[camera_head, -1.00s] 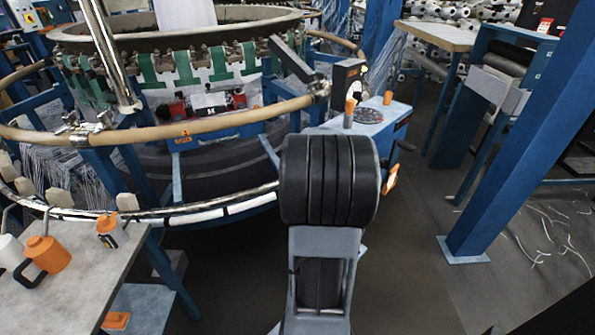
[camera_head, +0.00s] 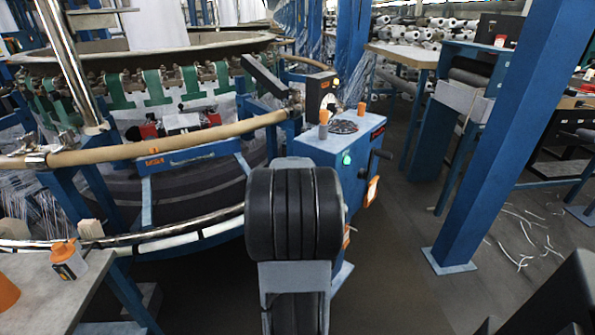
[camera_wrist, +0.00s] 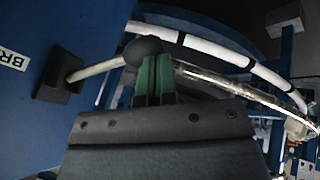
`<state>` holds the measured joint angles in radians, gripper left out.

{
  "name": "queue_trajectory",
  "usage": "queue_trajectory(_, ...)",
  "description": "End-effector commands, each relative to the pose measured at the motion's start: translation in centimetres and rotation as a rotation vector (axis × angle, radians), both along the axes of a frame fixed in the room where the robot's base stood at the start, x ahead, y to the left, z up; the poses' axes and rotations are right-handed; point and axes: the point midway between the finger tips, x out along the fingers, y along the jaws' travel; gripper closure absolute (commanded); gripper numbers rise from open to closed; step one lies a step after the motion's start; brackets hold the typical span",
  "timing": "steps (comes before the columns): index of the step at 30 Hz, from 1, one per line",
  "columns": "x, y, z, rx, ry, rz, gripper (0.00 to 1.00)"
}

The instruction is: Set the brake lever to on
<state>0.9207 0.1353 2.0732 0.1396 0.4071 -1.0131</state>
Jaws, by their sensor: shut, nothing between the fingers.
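In the wrist view the brake lever (camera_wrist: 96,70) is a pale rod that rises from a black base on a blue panel (camera_wrist: 35,110). It ends in a round black knob (camera_wrist: 144,49). A white label (camera_wrist: 12,55) with the letters "BR" is beside the base. My gripper (camera_wrist: 154,70) shows two green fingertips shut together, empty, right at the knob. I cannot tell whether they touch it. In the head view my black arm hides the gripper and the lever.
The loom's curved rail (camera_head: 200,140) is at the left. A blue post (camera_head: 490,140) stands at the right, with open floor before it.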

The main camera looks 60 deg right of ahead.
Motion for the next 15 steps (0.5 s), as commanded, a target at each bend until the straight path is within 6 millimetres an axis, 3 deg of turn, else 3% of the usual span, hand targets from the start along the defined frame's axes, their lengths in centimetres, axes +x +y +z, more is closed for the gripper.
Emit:
queue_trajectory(11, -0.06, 0.02, -0.12, 0.002, 0.002, -0.001, 1.00)
queue_trajectory(15, -0.11, 0.35, 0.66, 0.002, 0.002, 0.000, 1.00)
